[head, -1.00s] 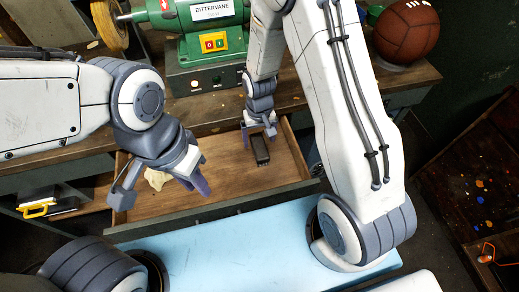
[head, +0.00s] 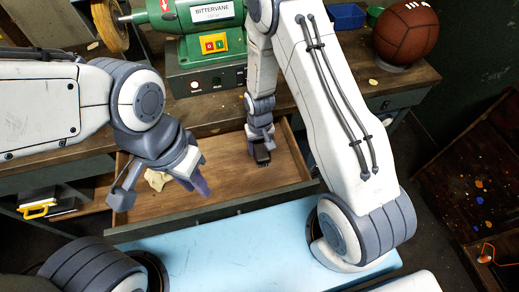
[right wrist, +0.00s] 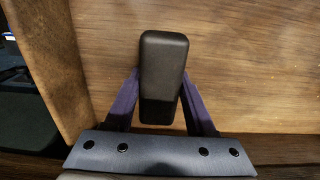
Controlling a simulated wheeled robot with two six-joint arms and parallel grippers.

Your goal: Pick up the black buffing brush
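The black buffing brush (head: 262,157) is a small dark block inside the open wooden drawer (head: 215,188), towards its right side. My right gripper (head: 260,143) reaches down into the drawer from above, with its fingers on either side of the brush. In the right wrist view the brush (right wrist: 163,75) stands between the two purple fingers, which appear to touch its sides. I cannot tell whether the brush rests on the drawer floor. My left gripper (head: 162,192) is open and empty above the drawer's left part.
The green bench grinder (head: 205,45) stands on the workbench behind. A brown leather ball (head: 405,32) sits at the bench's right end, near a blue bin (head: 346,16). The drawer's middle is clear.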

